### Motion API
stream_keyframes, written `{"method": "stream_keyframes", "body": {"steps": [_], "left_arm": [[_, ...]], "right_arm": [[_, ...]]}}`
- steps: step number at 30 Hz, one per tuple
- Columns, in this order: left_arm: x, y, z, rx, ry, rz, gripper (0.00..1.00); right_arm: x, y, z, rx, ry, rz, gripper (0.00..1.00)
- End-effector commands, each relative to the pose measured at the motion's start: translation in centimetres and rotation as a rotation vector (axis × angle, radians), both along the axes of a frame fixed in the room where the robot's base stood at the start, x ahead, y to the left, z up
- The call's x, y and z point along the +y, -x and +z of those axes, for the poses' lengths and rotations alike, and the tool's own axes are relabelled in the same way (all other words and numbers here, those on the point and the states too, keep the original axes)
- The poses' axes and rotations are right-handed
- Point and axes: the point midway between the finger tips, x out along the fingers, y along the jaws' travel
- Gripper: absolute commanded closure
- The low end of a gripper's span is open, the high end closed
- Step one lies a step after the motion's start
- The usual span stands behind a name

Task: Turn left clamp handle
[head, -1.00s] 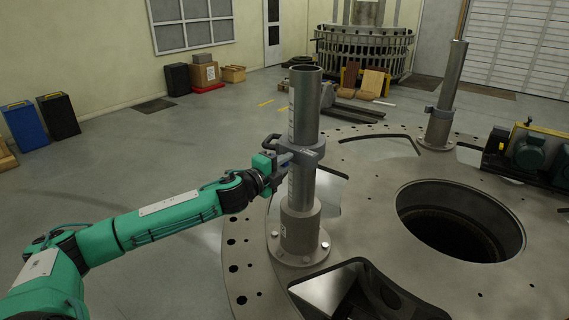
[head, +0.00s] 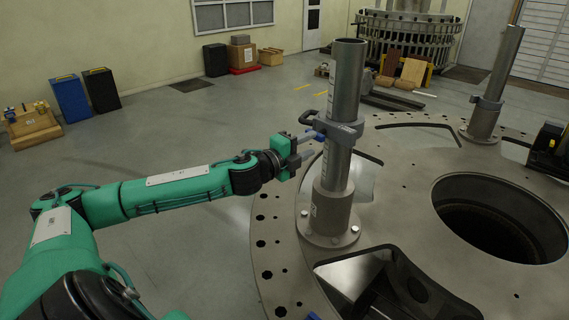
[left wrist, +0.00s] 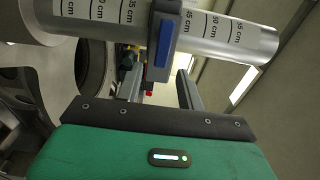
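The left clamp (head: 338,130) is a grey collar around the nearer upright steel tube (head: 346,90). My left gripper (head: 305,150) is just left of the clamp. Its two fingers are apart and empty, with the handle beyond their tips in the left wrist view (left wrist: 157,75). My right gripper is not in view.
The tube stands on a bolted flange (head: 328,232) on the round turret plate (head: 400,190), which has a large hole (head: 500,218). A second tube with a clamp (head: 487,100) stands farther back right. Floor left of the plate is clear.

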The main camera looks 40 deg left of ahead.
Motion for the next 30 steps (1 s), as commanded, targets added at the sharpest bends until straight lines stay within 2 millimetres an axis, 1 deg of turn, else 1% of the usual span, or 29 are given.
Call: {"method": "stream_keyframes", "body": {"steps": [1,8,12,19,30], "left_arm": [[0.2,0.6,-0.5,0.003,-0.003,0.001,0.62],[0.4,2.8,-0.4,0.002,-0.004,-0.001,0.62],[1.0,3.3,-0.3,0.004,-0.001,0.01,0.62],[1.4,4.2,-0.3,0.004,-0.002,0.015,0.62],[0.7,5.3,-0.3,0.003,-0.003,-0.002,0.62]], "right_arm": [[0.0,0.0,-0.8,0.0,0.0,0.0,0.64],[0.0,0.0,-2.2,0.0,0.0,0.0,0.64],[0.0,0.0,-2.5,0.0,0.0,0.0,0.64],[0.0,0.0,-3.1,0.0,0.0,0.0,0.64],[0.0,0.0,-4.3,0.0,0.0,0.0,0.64]]}}
